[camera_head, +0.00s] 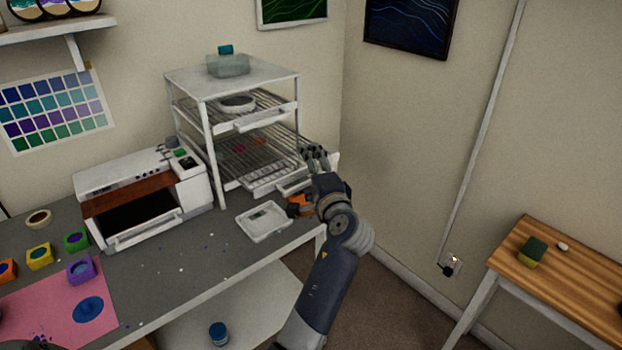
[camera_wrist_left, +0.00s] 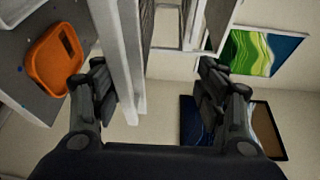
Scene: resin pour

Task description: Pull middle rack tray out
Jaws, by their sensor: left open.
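The white rack (camera_head: 205,125) stands at the back of the grey bench with wire trays stacked in it. An upper tray (camera_head: 265,118) holds a round white piece. Below it a wire tray (camera_head: 265,140) carries small red and orange pieces. A lower front (camera_head: 292,185) shows near a white gridded mold. My left gripper (camera_head: 314,153) is at the rack's right front, fingers toward it, hiding part of the tray fronts. In the left wrist view its open fingers (camera_wrist_left: 155,78) have white rack or tray bars (camera_wrist_left: 122,60) between them; contact is unclear. My right gripper is not in view.
An orange tray (camera_wrist_left: 52,62) lies close by in the left wrist view. A white shallow tray (camera_head: 264,222) sits on the bench before the rack. A white oven-like machine (camera_head: 140,200) stands left of it. Floor right of the bench is clear up to a wooden table (camera_head: 555,275).

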